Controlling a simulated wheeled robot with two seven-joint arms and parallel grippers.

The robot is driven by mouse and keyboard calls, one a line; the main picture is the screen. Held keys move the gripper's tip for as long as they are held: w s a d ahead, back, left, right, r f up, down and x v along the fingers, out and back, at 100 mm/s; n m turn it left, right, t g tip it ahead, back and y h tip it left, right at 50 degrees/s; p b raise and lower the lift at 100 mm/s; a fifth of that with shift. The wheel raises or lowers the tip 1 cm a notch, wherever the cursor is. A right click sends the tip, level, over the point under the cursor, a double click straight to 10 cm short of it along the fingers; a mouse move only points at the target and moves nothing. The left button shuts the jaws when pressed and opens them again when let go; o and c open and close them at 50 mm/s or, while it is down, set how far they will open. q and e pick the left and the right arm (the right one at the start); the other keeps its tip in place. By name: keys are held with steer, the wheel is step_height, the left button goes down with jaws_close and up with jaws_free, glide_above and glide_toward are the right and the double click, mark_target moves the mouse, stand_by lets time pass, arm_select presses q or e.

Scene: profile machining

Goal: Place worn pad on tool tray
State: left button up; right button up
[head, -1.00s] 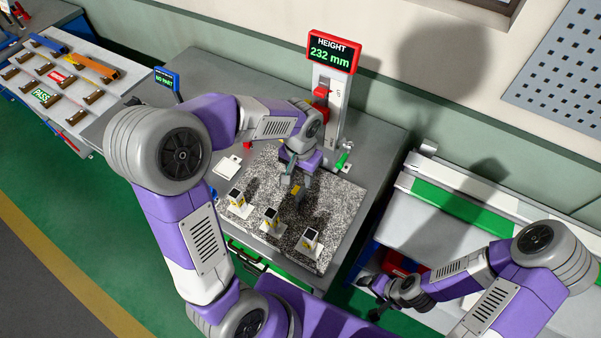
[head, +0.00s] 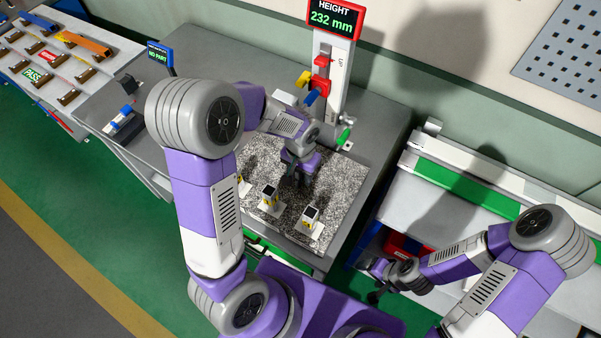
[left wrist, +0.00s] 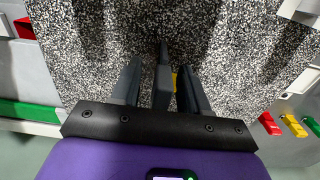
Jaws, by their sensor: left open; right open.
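My left gripper (head: 298,180) is low over the speckled granite plate (head: 346,178). In the left wrist view its two dark fingers (left wrist: 160,88) are apart. A dark upright piece (left wrist: 162,75) with a bit of yellow (left wrist: 174,82) beside it shows between them; I cannot tell whether this is the worn pad, nor whether a finger touches it. In the head view the arm and gripper hide that spot. My right gripper (head: 376,288) is open at the lower right, away from the plate. I cannot identify a tool tray with certainty.
Small white stands with dark-topped yellow blocks, such as one (head: 269,196) and another (head: 310,215), stand near the plate's front. The height gauge (head: 335,70) reads 232 mm. Red, yellow and blue pieces (head: 312,88) are beside it. A sorting board (head: 45,65) is far left.

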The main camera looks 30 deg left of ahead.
arm_select(q)
steer(key=shift+f, duration=0.45)
steer(key=shift+c, duration=0.3)
jaws_close()
steer(key=shift+r, duration=0.1)
step_height(320, 180, up, 28)
steer(key=p, duration=0.3)
